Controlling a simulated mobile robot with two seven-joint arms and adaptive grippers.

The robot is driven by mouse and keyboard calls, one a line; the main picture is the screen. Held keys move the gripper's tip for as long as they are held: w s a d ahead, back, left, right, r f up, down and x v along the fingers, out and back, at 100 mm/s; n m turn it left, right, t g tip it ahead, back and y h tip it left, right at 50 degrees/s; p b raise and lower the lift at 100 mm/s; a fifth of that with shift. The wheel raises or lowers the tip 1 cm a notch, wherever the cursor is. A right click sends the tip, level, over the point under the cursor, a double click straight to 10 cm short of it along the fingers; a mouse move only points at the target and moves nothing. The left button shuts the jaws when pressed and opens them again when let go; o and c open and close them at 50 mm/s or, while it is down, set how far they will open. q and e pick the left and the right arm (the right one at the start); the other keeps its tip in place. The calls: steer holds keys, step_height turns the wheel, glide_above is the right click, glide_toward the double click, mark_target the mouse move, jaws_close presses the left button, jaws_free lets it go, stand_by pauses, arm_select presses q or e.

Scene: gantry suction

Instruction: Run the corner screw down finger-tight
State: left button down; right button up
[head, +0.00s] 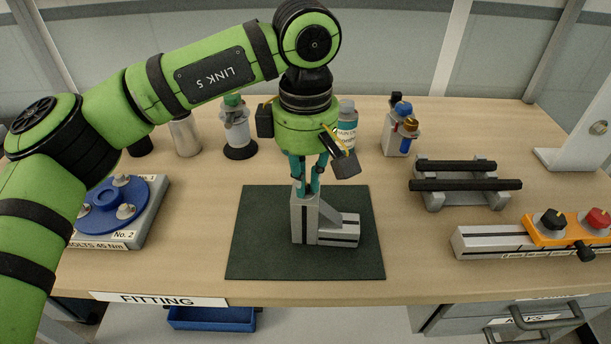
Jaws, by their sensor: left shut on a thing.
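My left gripper (306,190) points straight down with its teal fingers at the top of an upright grey aluminium profile (304,220). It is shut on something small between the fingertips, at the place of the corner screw. The screw itself is hidden or too small to make out. The upright profile stands at the left end of a short lying profile (342,240), with a slanted grey corner piece (327,213) between them. I cannot tell how deep the screw sits. My right gripper is not in view.
The profiles stand on a dark green mat (260,255). A blue round fixture (110,205) is at left. Several bottles, including a white one (236,125), stand behind. A black-barred rack (465,180) and an orange control box (565,226) are at right. The mat's front is clear.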

mark_target(306, 185)
arm_select(q)
steer(key=c, duration=1.3)
jaws_free()
steer(key=shift+o, duration=0.2)
steer(key=shift+r, duration=0.15)
step_height(306, 185, up, 12)
